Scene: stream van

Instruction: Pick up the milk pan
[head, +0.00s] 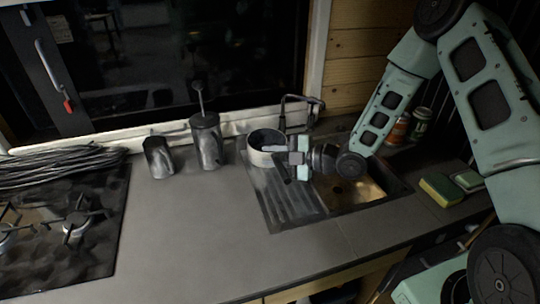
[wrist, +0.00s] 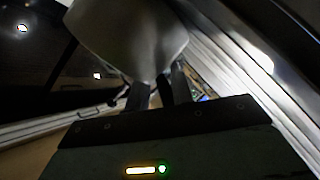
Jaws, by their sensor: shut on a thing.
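The milk pan (head: 262,146) is a small round pale pan with a dark inside. In the head view it is at the back left of the sink, over the ribbed drainboard. My gripper (head: 283,158) reaches it from the right and is shut on it. In the wrist view the pan (wrist: 128,35) fills the upper middle, pale and blurred. The dark fingers of my gripper (wrist: 157,92) close at its lower edge. The exact part of the pan between the fingers is hard to make out. I cannot tell whether the pan touches the drainboard.
A dark canister (head: 158,158) and a French press (head: 206,142) stand left of the pan. The tap (head: 300,100) is behind it. The sink basin (head: 350,192) lies below my gripper. Cans (head: 421,122) and a sponge (head: 440,190) are at right. The front left counter is clear.

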